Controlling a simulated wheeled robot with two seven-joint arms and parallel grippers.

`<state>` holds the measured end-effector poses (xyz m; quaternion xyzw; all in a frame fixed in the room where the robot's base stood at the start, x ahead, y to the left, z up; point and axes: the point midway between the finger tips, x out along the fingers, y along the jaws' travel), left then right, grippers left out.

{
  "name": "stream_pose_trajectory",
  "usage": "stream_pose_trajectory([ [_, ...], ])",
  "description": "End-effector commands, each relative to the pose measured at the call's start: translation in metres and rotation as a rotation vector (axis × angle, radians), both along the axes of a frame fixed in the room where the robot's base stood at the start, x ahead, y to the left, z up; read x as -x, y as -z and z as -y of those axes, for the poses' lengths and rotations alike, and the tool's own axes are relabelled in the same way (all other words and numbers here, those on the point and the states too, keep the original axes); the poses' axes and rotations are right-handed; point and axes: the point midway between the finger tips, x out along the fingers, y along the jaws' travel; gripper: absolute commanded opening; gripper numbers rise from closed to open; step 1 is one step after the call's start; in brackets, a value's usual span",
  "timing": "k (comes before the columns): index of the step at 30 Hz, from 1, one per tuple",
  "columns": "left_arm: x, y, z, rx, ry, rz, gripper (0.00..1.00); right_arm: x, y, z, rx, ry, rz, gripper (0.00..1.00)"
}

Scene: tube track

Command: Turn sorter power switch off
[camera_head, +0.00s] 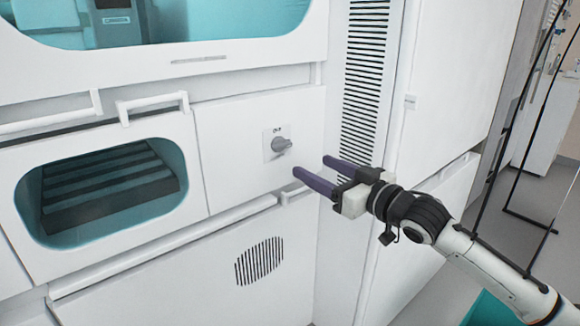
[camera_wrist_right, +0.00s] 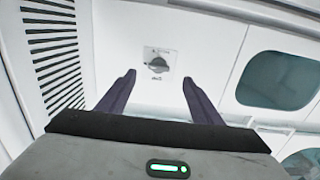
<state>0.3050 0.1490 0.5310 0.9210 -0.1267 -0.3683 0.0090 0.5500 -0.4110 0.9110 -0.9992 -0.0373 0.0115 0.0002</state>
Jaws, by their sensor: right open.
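The power switch (camera_head: 281,144) is a grey rotary knob on a small light plate, set in the white front panel of the sorter (camera_head: 235,150). In the right wrist view the knob (camera_wrist_right: 157,64) shows ahead, above and between the fingertips. My right gripper (camera_head: 311,167) is open and empty, with two dark purple fingers pointing at the panel. In the head view it is to the right of and slightly below the knob, apart from it. The right wrist view also shows both fingers (camera_wrist_right: 158,76) spread. The lettering on the plate is too small to read. My left gripper is not in view.
A windowed drawer (camera_head: 125,208) with a handle (camera_head: 153,106) is left of the switch panel. A ledge with a rail (camera_head: 245,212) runs below it. A slatted vent (camera_head: 364,85) and white cabinet (camera_head: 450,80) stand right. Black thin frames (camera_head: 530,130) are at far right.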

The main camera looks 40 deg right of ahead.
Motion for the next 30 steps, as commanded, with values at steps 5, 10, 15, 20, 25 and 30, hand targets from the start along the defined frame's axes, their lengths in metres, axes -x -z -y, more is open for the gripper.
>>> stream_pose_trajectory([
  [5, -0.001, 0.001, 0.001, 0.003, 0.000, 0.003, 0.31, -0.009, -0.016, 0.001, -0.003, -0.004, 0.028, 0.60],
  [10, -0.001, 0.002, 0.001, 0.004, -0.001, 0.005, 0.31, -0.028, -0.017, 0.000, -0.002, -0.004, 0.028, 0.60],
  [15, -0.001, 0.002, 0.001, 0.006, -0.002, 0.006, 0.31, -0.052, -0.016, -0.002, -0.002, -0.002, 0.028, 0.60],
  [20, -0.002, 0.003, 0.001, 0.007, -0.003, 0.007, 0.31, -0.075, -0.016, -0.004, -0.003, -0.003, 0.027, 0.60],
  [25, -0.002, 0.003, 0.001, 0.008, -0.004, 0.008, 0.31, -0.093, -0.015, -0.005, -0.003, -0.003, 0.025, 0.60],
  [30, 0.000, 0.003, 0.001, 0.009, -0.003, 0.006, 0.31, -0.102, -0.014, -0.007, -0.002, -0.004, 0.024, 0.60],
])
